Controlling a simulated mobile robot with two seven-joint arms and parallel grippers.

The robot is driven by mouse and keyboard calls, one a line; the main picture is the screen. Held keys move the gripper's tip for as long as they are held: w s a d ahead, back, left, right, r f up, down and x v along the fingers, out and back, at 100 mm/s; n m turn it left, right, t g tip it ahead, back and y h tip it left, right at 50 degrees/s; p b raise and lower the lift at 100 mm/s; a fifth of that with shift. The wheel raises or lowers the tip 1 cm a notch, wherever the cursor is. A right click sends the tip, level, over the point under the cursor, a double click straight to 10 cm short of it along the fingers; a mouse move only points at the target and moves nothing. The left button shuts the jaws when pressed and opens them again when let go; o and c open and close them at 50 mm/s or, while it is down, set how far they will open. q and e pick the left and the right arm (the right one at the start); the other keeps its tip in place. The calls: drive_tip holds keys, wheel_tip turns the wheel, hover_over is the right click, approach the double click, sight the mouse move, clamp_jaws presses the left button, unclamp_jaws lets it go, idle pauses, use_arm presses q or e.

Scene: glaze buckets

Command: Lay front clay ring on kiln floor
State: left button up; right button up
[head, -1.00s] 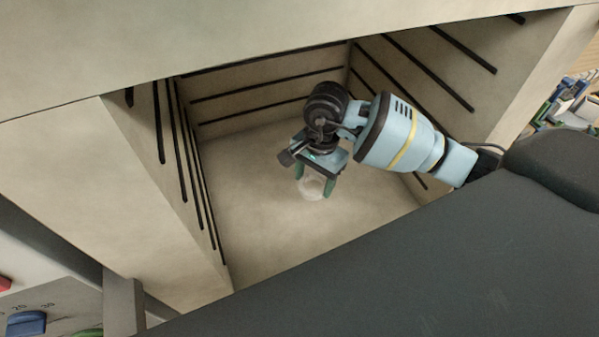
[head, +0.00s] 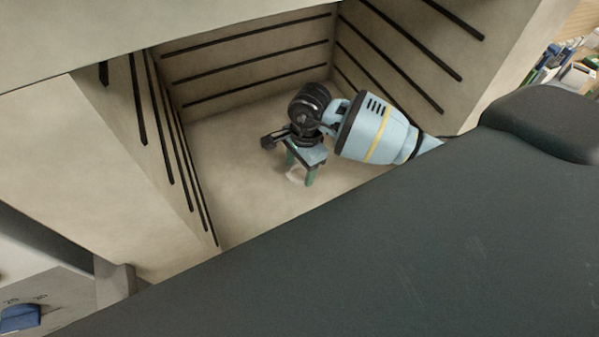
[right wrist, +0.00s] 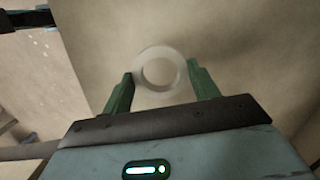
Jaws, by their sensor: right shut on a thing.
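The clay ring is a pale, round ring (right wrist: 160,53) between the two green fingers of my right gripper (right wrist: 160,88) in the right wrist view. In the head view the ring (head: 294,177) shows as a pale patch at the fingertips of my right gripper (head: 298,174). The gripper is shut on the ring and points down inside the kiln. The kiln floor (head: 235,190) is beige and bare around it. I cannot tell whether the ring touches the floor. My left gripper is not in view.
The kiln walls carry dark horizontal rods on the left wall (head: 170,150), the back wall (head: 250,70) and the right wall. A control panel with a blue knob (head: 20,318) stands at the lower left. Free floor lies left of the gripper.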

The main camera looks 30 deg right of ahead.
sight(300, 176)
drive_tip(key=shift+f, duration=1.85)
drive_tip(key=shift+f, duration=0.2)
drive_tip(key=o, duration=1)
drive_tip(key=shift+r, duration=0.1)
drive_tip(key=r, duration=0.4)
drive_tip(key=d+r, duration=0.1)
drive_tip(key=r, duration=0.7)
drive_tip(key=shift+w+d, duration=0.1)
drive_tip(key=shift+d, duration=0.1)
